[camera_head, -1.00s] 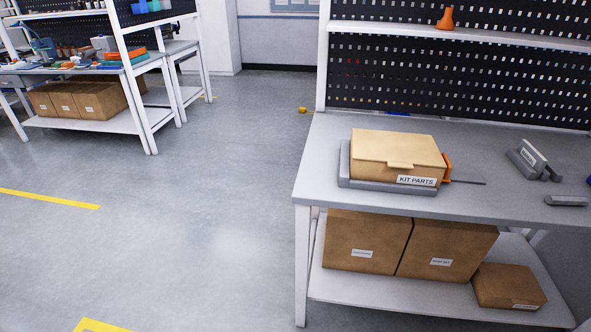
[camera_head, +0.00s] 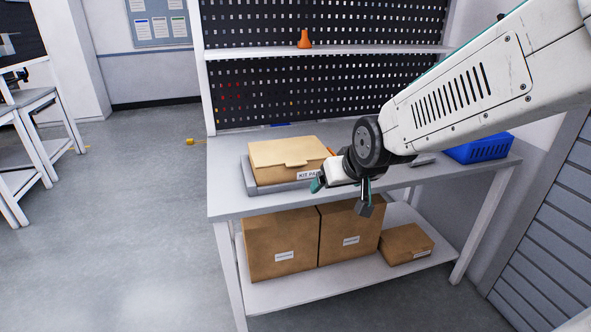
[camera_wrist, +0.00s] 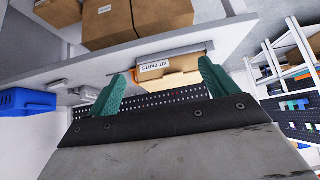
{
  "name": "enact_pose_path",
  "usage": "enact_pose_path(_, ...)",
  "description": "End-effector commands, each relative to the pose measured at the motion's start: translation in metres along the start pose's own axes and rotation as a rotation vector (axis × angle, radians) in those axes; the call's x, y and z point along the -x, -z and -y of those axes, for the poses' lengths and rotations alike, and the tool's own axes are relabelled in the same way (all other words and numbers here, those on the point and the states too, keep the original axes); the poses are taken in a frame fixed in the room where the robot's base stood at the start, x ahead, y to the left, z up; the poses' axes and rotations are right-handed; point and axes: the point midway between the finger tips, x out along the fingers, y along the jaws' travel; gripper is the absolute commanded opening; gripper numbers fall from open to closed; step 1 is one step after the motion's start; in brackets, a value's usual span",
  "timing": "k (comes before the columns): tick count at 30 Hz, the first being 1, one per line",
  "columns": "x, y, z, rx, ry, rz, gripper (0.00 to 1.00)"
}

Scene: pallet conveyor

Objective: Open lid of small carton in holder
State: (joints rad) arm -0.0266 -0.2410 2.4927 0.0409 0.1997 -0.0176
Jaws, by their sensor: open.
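The small carton (camera_head: 285,152) is tan with a "KIT PARTS" label and sits in a grey holder (camera_head: 249,178) on the workbench. Its lid lies closed, with a front tab. My gripper (camera_head: 342,192) is in front of the carton's right end in the head view, partly covering the label and the holder's right side. In the wrist view the carton (camera_wrist: 176,82) appears upside down between the two teal fingertips of my gripper (camera_wrist: 160,84). The fingers are apart and nothing is between them; the carton is farther off.
The workbench (camera_head: 225,205) has a blue bin (camera_head: 482,148) at its right end. Large cardboard boxes (camera_head: 281,243) and a smaller box (camera_head: 406,243) stand on the lower shelf. A pegboard (camera_head: 290,88) rises behind.

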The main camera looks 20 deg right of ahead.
Motion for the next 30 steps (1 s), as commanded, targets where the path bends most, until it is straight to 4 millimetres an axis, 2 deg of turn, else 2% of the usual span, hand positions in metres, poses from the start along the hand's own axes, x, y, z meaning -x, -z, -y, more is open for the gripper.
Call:
enact_pose_path(1, -0.026, 0.011, 0.002, -0.001, 0.001, -0.058, 0.85)
enact_pose_path(6, -0.092, 0.050, 0.007, 0.000, 0.002, -0.307, 0.85)
enact_pose_path(12, -0.149, 0.068, 0.012, 0.003, -0.008, -0.589, 0.85)
enact_pose_path(16, -0.169, 0.068, 0.013, 0.007, -0.015, -0.733, 0.85)
enact_pose_path(23, -0.179, 0.065, 0.015, 0.012, -0.022, -0.867, 0.85)
enact_pose_path(26, -0.183, 0.070, 0.015, 0.013, -0.023, -0.883, 0.85)
enact_pose_path(30, -0.196, 0.086, 0.014, 0.012, -0.023, -0.884, 0.85)
